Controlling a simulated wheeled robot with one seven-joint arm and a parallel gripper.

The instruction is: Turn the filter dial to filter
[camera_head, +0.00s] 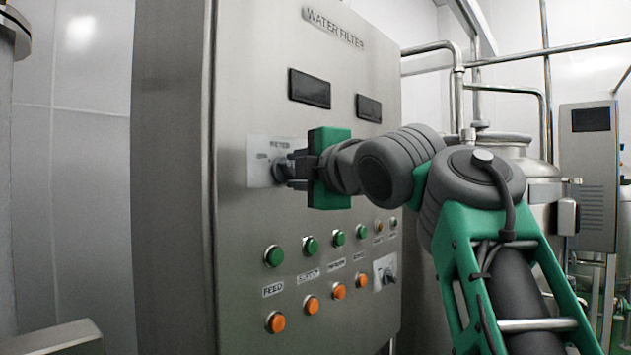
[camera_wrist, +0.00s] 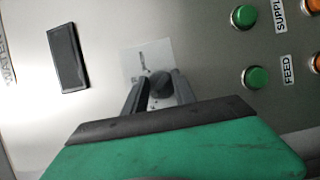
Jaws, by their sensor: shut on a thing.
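The filter dial (camera_head: 281,170) is a dark knob on a pale label plate (camera_head: 260,165) on the front of the steel WATER FILTER cabinet (camera_head: 240,90). My gripper (camera_head: 291,170) is at the dial and shut on it, reaching in from the right. In the wrist view the dial (camera_wrist: 161,84) shows as a round dark knob between the two fingers of my gripper (camera_wrist: 160,92). The plate's lettering is small and partly hidden, so I cannot tell which position the dial points to.
Green buttons (camera_head: 311,246) and orange buttons (camera_head: 312,305) sit below the dial, with a second dial (camera_head: 388,274) at their right. Two dark displays (camera_head: 309,89) are above. Pipes and a tank (camera_head: 505,145) stand behind at the right.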

